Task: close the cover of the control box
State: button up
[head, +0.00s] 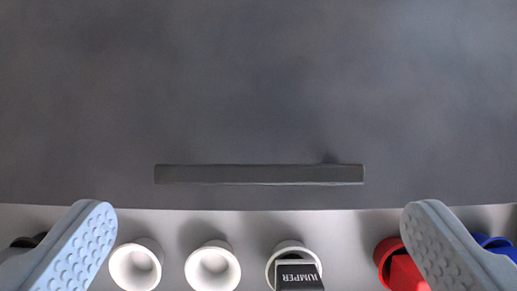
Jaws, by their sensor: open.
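A broad dark grey surface (260,80), which looks like the cover of the control box, fills the upper part of the head view. A straight dark bar (260,174) lies across its lower part, like a handle or lip. Below its edge is the light grey panel (165,222) of the box, so the cover does not hide these controls. My gripper (260,215) is open and empty, with one pale finger at the left and one at the right. The bar lies between and slightly above the fingertips in the picture. I cannot tell the cover's angle or any hinge.
White round sockets (136,265) line the panel along the bottom. One holds a black block (298,277) marked JUMPER, upside down in the picture. A red part (388,257) and a blue part (497,246) are partly hidden by the right finger.

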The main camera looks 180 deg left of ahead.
aim_at(268, 181)
jog(key=shift+p+x, duration=0.3)
jog(key=shift+x, duration=1.2)
jog(key=c, duration=0.9)
jog(key=shift+d, duration=0.5)
jog(key=shift+c, duration=1)
jog(key=shift+a, duration=0.3)
jog(key=s+r+b, duration=0.2)
jog(key=s+b, duration=0.9)
jog(key=s, duration=0.5)
jog(key=shift+a+r+b, duration=0.2)
jog(key=shift+r+b, duration=0.2)
jog(key=shift+s, duration=0.1)
